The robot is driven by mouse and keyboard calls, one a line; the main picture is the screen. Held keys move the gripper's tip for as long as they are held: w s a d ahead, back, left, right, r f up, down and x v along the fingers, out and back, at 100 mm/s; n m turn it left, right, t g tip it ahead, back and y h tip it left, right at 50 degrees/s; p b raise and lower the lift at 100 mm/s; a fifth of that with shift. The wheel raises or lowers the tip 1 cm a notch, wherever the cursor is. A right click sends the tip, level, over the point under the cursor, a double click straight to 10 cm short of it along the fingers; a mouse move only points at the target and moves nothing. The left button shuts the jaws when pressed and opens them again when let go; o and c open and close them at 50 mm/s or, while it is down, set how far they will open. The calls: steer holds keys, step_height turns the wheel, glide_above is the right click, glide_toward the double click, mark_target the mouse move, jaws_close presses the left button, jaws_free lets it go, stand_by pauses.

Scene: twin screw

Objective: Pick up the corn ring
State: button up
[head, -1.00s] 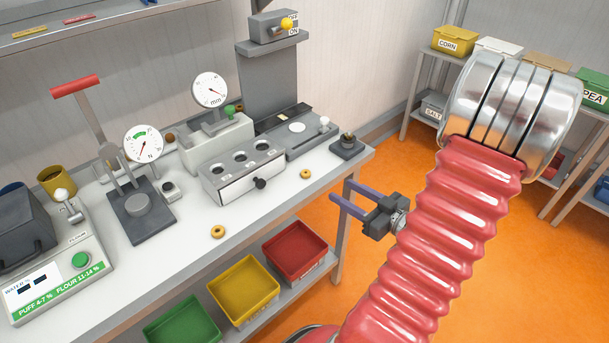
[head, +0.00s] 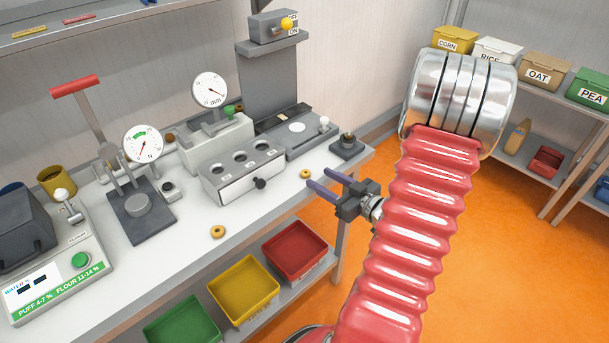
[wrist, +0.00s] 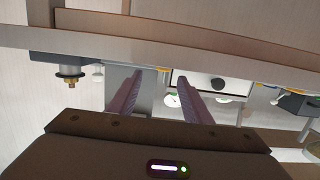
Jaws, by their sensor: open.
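Two small yellow-brown rings lie on the white bench in the head view. One ring (head: 306,174) is near the bench's front edge toward the right, and the other ring (head: 218,232) is farther left along the front. Both look alike, so I cannot tell which is the corn ring. My gripper (head: 318,176) is open and empty, its two purple fingers pointing left at the bench's front edge. In the picture its fingertips are just right of the right-hand ring. The wrist view shows the open fingers (wrist: 159,74) too, but I can make out no ring between them.
A grey box with a black-knobbed drawer (head: 237,185) stands behind the rings, and a small dark block (head: 347,148) is at the bench's right end. A press with a dial (head: 142,205) stands left. Green, yellow (head: 243,290) and red (head: 295,252) trays sit on the lower shelf.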

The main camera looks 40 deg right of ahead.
mark_target(309, 174)
steer(key=shift+w, duration=0.1)
steer(key=shift+w+a+f, duration=0.1)
steer(key=shift+w+f, duration=0.1)
steer(key=shift+w, duration=0.65)
steer(key=shift+w+a+f, duration=0.15)
steer(key=shift+w, duration=0.65)
steer(key=shift+w+a+f, duration=0.1)
steer(key=shift+w+f, duration=0.1)
steer(key=shift+w, duration=0.65)
steer(key=shift+c, duration=0.3)
steer(key=c, duration=0.8)
